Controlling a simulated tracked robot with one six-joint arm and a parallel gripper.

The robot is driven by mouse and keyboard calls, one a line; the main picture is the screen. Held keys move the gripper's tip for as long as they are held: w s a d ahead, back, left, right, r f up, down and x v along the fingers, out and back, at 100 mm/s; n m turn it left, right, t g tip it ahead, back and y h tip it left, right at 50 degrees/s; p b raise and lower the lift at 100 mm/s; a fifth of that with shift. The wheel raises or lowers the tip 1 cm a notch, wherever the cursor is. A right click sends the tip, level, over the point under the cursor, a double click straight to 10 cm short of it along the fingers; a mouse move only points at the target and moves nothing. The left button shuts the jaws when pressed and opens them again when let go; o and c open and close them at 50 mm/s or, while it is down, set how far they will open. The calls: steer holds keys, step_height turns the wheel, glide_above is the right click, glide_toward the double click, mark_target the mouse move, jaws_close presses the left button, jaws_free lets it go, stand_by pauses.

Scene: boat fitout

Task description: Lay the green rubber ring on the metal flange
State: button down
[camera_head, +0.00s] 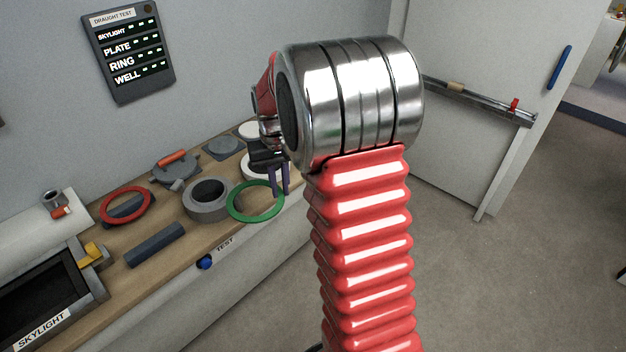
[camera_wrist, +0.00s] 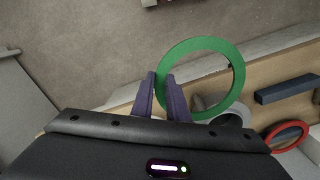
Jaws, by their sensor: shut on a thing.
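The green rubber ring (camera_head: 256,220) is gripped at its right side in the head view and hangs near the front edge of the worktop. My gripper (camera_head: 280,190) is shut on the ring's rim. In the wrist view the purple fingers (camera_wrist: 161,78) pinch the left side of the green ring (camera_wrist: 203,42). A thick grey ring-shaped part, which looks like the metal flange (camera_head: 205,213), sits on the worktop just left of the green ring. It shows partly behind the green ring in the wrist view (camera_wrist: 232,119). The ring and flange are apart, with the ring off to one side.
A red ring (camera_head: 104,213) lies over a dark block to the left, with a dark bar (camera_head: 155,245) in front. A grey part with a red handle (camera_head: 175,168) and pale discs (camera_head: 247,131) stand behind. A blue knob (camera_head: 205,262) is on the front panel.

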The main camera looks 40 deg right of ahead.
steer(key=w+a+f+n, duration=0.1)
steer(key=w+a, duration=0.1)
steer(key=a, duration=0.6)
steer(key=w+a+f+n, duration=0.2)
steer(key=a, duration=0.7)
steer(key=shift+n, duration=0.3)
steer(key=shift+d+f, duration=0.1)
